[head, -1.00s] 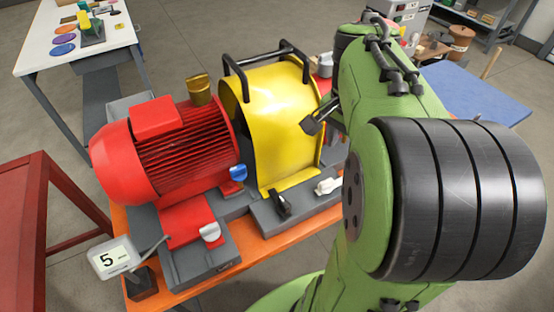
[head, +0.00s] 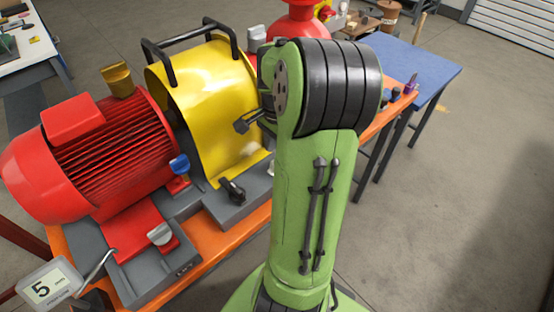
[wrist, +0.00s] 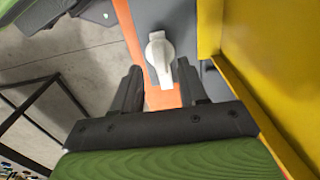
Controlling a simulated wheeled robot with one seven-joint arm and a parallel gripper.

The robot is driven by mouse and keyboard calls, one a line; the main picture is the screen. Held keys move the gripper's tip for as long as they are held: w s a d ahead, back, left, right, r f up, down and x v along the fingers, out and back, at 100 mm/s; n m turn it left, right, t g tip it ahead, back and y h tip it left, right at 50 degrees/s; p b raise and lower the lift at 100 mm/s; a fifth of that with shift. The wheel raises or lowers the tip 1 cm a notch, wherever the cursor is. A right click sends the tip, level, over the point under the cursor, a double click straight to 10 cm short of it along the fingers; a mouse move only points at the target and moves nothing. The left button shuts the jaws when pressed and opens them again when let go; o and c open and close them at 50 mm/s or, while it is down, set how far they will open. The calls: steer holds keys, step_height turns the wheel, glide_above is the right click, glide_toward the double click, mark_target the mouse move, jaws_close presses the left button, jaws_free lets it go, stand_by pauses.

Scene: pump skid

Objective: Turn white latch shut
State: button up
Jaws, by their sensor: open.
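The white latch (wrist: 160,58) shows in the wrist view on a grey plate, its lever pointing down the picture toward my gripper. My gripper (wrist: 159,82) is open and empty. Its two dark fingertips are near the latch's lower end, one to either side. I cannot tell how far above the latch they are. In the head view my green arm covers the gripper, and the white latch is not clearly visible.
The yellow guard (head: 205,95) stands close beside the latch; its wall (wrist: 285,75) fills the wrist view's right side. A black latch (head: 232,190), a blue latch (head: 180,165), a pale grey latch (head: 160,235) and the red motor (head: 85,150) are nearby. Floor is clear at right.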

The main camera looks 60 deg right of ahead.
step_height(320, 180, down, 3)
steer(key=shift+b, duration=0.3)
jaws_close()
